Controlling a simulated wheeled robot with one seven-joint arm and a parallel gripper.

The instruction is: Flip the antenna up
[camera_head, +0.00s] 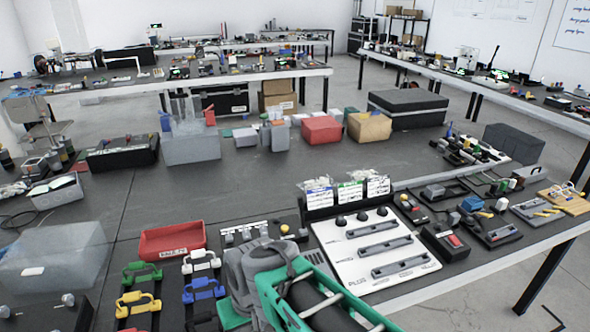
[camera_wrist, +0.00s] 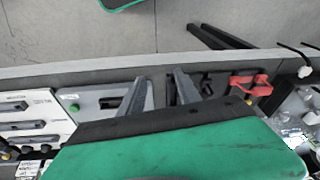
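I cannot pick out the antenna for certain in either view. In the wrist view my gripper (camera_wrist: 161,84) points at the row of devices along the bench edge, with its two grey fingers apart and no object visibly held between them. A grey panel with a green button (camera_wrist: 74,107) and a dark slot lies to the left of the fingers. A dark device (camera_wrist: 205,84) lies just right of them. My green wrist housing hides much of what is below. In the head view I cannot make out the fingertips; my arm covers part of the bench front.
A white panel with grey handles (camera_head: 350,262) stands right of my arm; it also shows in the wrist view (camera_wrist: 30,118). A red bin (camera_head: 172,241) and coloured handles lie left. A red-handled device (camera_wrist: 250,84) is right of my fingers. The bench middle is fairly clear.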

